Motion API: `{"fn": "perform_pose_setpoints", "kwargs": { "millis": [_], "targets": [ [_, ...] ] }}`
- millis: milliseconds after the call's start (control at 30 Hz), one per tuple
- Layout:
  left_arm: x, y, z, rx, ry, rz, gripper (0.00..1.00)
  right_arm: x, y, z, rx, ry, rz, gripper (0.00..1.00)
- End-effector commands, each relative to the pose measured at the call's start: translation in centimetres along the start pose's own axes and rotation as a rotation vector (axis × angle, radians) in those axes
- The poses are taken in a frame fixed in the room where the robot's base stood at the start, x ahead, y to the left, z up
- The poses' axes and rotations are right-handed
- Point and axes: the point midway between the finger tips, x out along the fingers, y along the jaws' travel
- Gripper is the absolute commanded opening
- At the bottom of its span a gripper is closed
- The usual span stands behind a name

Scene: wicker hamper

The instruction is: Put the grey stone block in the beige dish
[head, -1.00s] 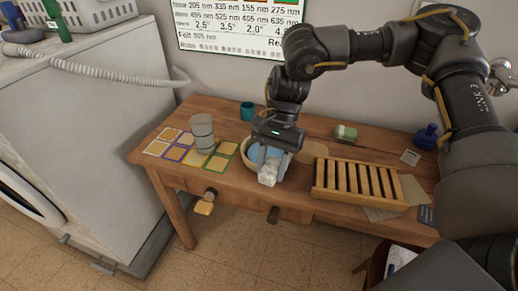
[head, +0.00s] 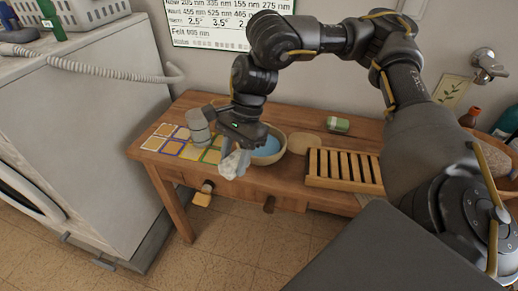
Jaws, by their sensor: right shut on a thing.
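My right gripper (head: 236,150) points down and is shut on the grey stone block (head: 233,165), a pale, rough lump. It holds the block just left of a beige-rimmed bowl (head: 282,153) with a blue inside, near the table's front edge. The gripper and forearm hide part of the bowl's left side. My left gripper is not in view.
A grey cup (head: 199,126) stands close left of the gripper, by several coloured-edged cards (head: 172,144). A slatted wooden rack (head: 343,170) and a green-and-white item (head: 338,124) are to the right on the wooden table (head: 285,190).

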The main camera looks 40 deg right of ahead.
Motion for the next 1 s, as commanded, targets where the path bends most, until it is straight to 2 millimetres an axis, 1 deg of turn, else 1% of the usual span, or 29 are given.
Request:
{"fn": "perform_pose_setpoints", "kwargs": {
  "millis": [33,200,300,400,533,667,733,800,867,1000],
  "targets": [
    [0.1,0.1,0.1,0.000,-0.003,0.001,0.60,-0.9,0.7,-0.3,0.103,-0.004,-0.046,0.11],
    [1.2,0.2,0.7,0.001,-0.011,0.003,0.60,-3.2,2.0,-1.9,0.459,-0.001,-0.196,0.11],
    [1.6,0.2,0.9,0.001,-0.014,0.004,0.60,-4.3,2.5,-2.8,0.618,0.001,-0.262,0.11],
    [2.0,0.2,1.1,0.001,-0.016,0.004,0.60,-5.0,2.8,-3.5,0.727,0.001,-0.305,0.12],
    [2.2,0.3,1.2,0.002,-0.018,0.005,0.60,-5.4,3.0,-4.0,0.795,0.002,-0.331,0.11],
    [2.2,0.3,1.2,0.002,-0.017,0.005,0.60,-5.4,2.9,-4.2,0.806,0.001,-0.334,0.11],
    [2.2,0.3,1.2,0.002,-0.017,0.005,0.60,-5.3,2.5,-4.7,0.809,0.000,-0.332,0.11],
    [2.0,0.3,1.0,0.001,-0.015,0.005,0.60,-5.1,1.9,-5.8,0.813,0.000,-0.330,0.11],
    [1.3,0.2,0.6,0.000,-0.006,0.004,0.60,-4.8,1.0,-7.1,0.814,0.000,-0.330,0.11],
    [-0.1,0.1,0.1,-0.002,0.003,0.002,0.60,-4.4,-1.2,-10.4,0.814,0.000,-0.330,0.11]
  ]
}}
